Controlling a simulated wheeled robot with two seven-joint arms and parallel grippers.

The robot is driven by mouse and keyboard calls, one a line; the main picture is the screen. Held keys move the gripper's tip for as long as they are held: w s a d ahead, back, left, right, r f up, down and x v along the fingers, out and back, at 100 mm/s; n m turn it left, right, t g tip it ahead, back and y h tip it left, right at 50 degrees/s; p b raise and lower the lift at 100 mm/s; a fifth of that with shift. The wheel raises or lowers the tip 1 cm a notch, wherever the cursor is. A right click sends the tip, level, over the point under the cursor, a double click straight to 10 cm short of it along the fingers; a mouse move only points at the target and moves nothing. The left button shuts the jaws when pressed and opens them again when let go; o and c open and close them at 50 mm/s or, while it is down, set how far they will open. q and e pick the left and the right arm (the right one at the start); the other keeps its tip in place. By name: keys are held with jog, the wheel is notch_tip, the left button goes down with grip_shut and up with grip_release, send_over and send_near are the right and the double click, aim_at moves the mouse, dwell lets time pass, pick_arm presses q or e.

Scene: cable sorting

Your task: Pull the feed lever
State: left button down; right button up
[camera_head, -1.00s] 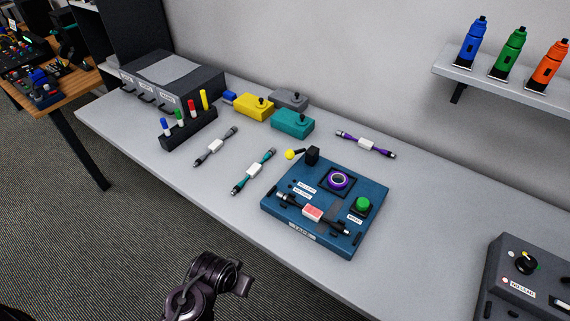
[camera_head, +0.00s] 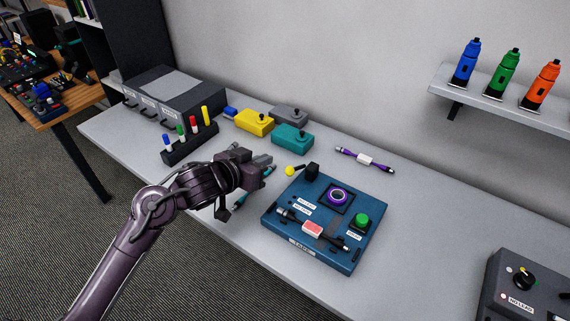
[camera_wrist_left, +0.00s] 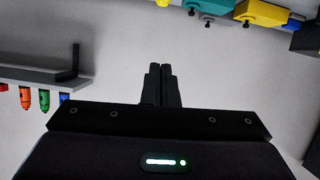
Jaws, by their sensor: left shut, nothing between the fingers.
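The feed lever (camera_head: 291,171) has a yellow ball knob and sticks out to the left from a black block (camera_head: 312,170) at the back left corner of the blue machine (camera_head: 370,233). My left gripper (camera_head: 268,163) is shut and empty, above the table just left of the knob, with a small gap in the picture. It partly covers a teal cable (camera_head: 239,202). In the left wrist view the shut fingers (camera_wrist_left: 162,68) show with nothing between them; the lever is not clear there. My right gripper is not in view.
The blue machine carries a purple ring (camera_head: 339,197), a green button (camera_head: 362,220) and a black cable with a red-and-white label (camera_head: 312,229). Yellow (camera_head: 254,122) and teal (camera_head: 292,139) boxes stand behind my gripper, a marker rack (camera_head: 190,145) to its left. A purple cable (camera_head: 364,160) lies behind the machine.

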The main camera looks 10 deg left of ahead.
pick_arm(q)
jog(key=p, duration=0.2)
send_over(286, 171)
notch_tip(286, 171, down, 4)
jog(key=shift+r, duration=0.15)
jog(key=f, duration=0.2)
jog(key=f+p, duration=0.1)
jog(key=f, duration=0.1)
jog(key=shift+s+f, duration=0.1)
jog(key=shift+s, duration=0.25)
jog(key=shift+s+f, duration=0.1)
